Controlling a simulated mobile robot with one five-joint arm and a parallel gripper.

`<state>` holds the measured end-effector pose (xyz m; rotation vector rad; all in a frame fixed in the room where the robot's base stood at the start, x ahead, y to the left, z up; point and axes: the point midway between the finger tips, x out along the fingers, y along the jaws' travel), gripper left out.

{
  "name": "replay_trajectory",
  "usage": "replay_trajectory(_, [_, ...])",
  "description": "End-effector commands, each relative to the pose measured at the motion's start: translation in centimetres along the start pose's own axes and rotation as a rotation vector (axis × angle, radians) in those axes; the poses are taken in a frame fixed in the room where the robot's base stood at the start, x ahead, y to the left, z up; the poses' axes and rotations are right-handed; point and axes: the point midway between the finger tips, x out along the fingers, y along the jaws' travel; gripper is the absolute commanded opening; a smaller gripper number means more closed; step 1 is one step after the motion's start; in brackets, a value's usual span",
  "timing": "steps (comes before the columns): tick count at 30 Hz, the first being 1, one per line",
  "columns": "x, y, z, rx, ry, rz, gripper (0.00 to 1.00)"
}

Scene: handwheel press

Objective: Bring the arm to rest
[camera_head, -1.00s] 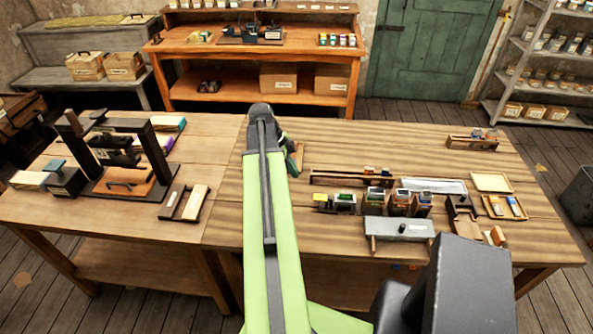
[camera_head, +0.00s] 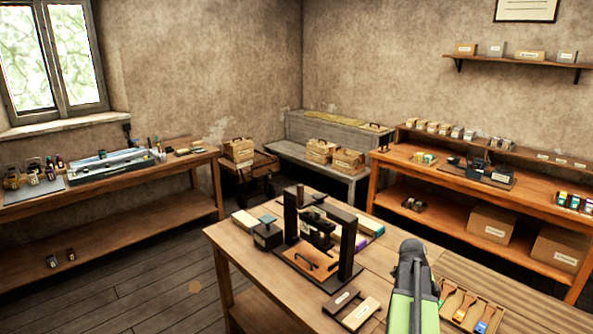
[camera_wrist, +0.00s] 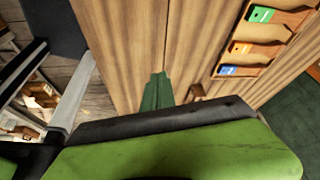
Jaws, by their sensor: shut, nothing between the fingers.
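My arm shows in the head view as a green link with a dark rounded joint (camera_head: 413,262) at its top, over the bench at the lower right. My gripper cannot be made out in either view. In the wrist view a green and black part of my arm (camera_wrist: 180,150) fills the bottom, close to the camera. Beyond it lie the wooden bench top (camera_wrist: 120,45) and a dark green piece (camera_wrist: 157,92). The dark press (camera_head: 346,245) stands upright on the bench left of my arm, apart from it in the picture.
A rack with green, orange and blue tagged pieces (camera_head: 464,308) lies right of my arm; it also shows in the wrist view (camera_wrist: 222,62). A small wooden holder (camera_head: 350,307) lies in front of the press. Open floor (camera_head: 130,280) is at the left.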

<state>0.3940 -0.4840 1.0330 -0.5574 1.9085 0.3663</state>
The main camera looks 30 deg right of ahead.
Motion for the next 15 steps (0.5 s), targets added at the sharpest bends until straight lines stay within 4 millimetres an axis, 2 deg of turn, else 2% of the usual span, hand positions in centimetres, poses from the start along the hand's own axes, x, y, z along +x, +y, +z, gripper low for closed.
replay_trajectory(1, [-1.1,1.0,4.6,-0.074,-0.007,-0.029,0.00])
replay_trajectory(3, [-3.0,2.7,10.3,-0.171,-0.024,-0.065,0.00])
replay_trajectory(5, [-4.4,4.7,15.0,-0.281,-0.043,-0.093,0.00])
replay_trajectory(6, [-5.3,6.3,18.0,-0.369,-0.056,-0.113,0.00])
replay_trajectory(8, [-6.5,9.0,22.3,-0.519,-0.075,-0.141,0.00])
replay_trajectory(9, [-7.3,11.0,25.0,-0.629,-0.088,-0.160,0.00])
replay_trajectory(12, [-8.9,16.3,30.7,-0.921,-0.116,-0.206,0.00])
replay_trajectory(15, [-10.0,21.7,35.1,-1.232,-0.141,-0.253,0.00])
